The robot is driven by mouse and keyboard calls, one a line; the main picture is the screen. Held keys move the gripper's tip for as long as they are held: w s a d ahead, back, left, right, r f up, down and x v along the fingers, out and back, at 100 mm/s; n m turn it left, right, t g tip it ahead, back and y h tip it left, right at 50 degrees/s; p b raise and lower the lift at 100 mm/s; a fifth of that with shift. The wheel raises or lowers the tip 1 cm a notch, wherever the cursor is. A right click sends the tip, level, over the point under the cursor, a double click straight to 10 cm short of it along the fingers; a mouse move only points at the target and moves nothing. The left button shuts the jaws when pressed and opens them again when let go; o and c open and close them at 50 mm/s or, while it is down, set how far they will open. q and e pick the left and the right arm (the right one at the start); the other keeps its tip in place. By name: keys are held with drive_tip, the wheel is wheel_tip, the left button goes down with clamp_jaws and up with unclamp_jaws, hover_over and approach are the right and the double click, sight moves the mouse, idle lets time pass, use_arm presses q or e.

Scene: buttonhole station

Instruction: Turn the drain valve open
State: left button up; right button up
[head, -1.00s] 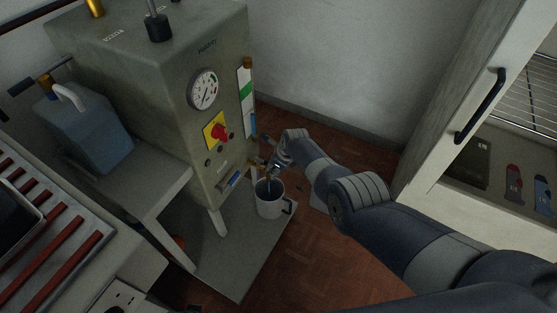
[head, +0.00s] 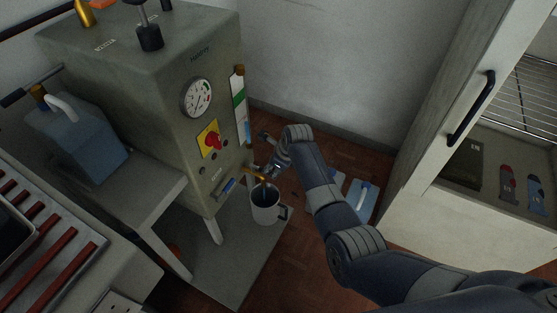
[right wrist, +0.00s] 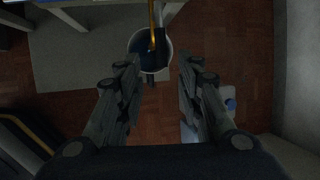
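The drain valve shows as a brass spout (head: 256,174) low on the front of the grey-green machine (head: 196,140). Its tip is over a white mug (head: 265,207) with dark contents. In the right wrist view the brass spout (right wrist: 152,28) and the mug (right wrist: 136,42) lie beyond my fingers. A dark piece hangs by the spout; I cannot tell whether it is the valve's lever. My right gripper (head: 272,158) is beside the spout, partly hidden by its own wrist. Its fingers (right wrist: 160,92) are apart with nothing clearly between them. My left gripper is not in view.
A red knob (head: 213,141) and a gauge (head: 198,97) are on the machine's front. A blue jug (head: 72,135) stands on the side shelf (head: 140,185). The mug rests on a grey floor plate (head: 232,262). An open-fronted cabinet (head: 430,205) stands at right.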

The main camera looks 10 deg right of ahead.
drive_tip(key=shift+v, duration=2.65)
